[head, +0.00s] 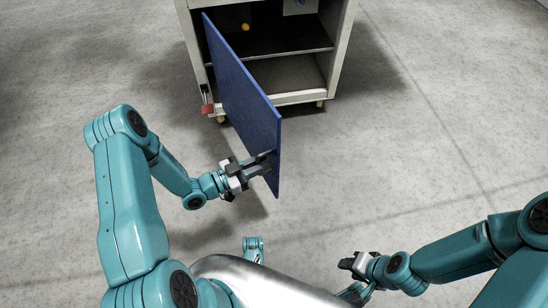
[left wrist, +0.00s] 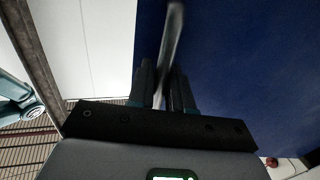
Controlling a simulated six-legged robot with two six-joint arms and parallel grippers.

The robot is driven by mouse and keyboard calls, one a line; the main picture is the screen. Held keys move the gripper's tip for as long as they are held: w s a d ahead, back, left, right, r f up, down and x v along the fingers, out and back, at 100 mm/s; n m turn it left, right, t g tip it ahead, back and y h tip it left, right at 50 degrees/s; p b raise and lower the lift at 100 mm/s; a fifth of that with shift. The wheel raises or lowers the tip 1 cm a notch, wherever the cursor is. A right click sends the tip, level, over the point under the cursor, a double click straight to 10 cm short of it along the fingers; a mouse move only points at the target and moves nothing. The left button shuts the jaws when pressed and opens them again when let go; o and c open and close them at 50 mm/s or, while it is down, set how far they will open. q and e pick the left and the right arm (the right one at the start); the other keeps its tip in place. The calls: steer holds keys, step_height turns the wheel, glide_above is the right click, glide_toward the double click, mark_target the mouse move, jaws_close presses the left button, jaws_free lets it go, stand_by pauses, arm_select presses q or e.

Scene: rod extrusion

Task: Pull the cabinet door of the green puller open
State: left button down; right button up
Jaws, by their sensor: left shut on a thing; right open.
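The blue cabinet door (head: 245,100) stands swung wide open, hinged at the left side of the cabinet (head: 338,50), its free edge toward me. My left gripper (head: 266,163) is at the door's lower free end, in front of its left face. In the left wrist view its fingers (left wrist: 164,88) are shut on a grey bar-like handle (left wrist: 174,40) beside the blue door face (left wrist: 250,70). The grip itself is partly hidden in the head view. My right gripper (head: 350,264) is open and empty, low over the floor at the bottom right. No green puller shows.
The cabinet interior shows a dark shelf (head: 285,45) and a small yellow knob-like thing (head: 246,27). A red part (head: 207,107) is at the cabinet's lower left corner. The cabinet stands on casters. The grey floor (head: 420,140) to the right is clear.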

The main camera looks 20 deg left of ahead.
arm_select(q)
steer(key=shift+v, duration=2.35)
steer(key=shift+w+a, duration=0.15)
steer(key=shift+a, duration=0.05)
steer(key=c, duration=1.2)
jaws_free()
steer(key=shift+a, duration=0.1)
steer(key=p+v, duration=0.2)
steer(key=v, duration=1.4)
steer(key=shift+p, duration=0.35)
steer(key=shift+s+a, duration=0.1)
steer(key=shift+s, duration=0.15)
